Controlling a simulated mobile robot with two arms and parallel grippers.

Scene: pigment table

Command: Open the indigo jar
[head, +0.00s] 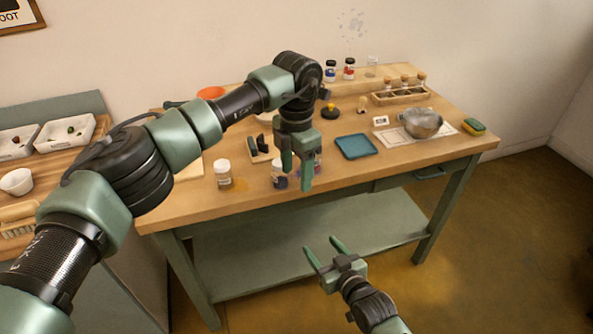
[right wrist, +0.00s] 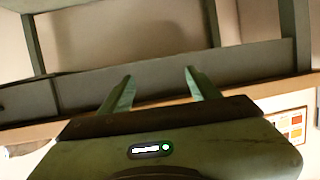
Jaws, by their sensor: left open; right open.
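A small jar (head: 279,181) with dark blue contents and a pale top stands near the front edge of the table; it looks like the indigo jar, but its label cannot be read. My left gripper (head: 298,172) is open and points down just at its right, partly covering it and a purplish jar (head: 318,163) behind. I cannot tell whether a finger touches either jar. My right gripper (head: 322,246) is open and empty, in front of the table and lower than its top. In the right wrist view its open fingers (right wrist: 160,76) have nothing between them.
A white-lidded jar (head: 223,176) stands at the left. A teal tray (head: 356,147), a metal bowl (head: 422,124), a sponge (head: 474,127) and a rack of vials (head: 400,95) are on the right. Blue-labelled (head: 330,72) and red-labelled (head: 349,70) jars stand at the back. The front right tabletop is clear.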

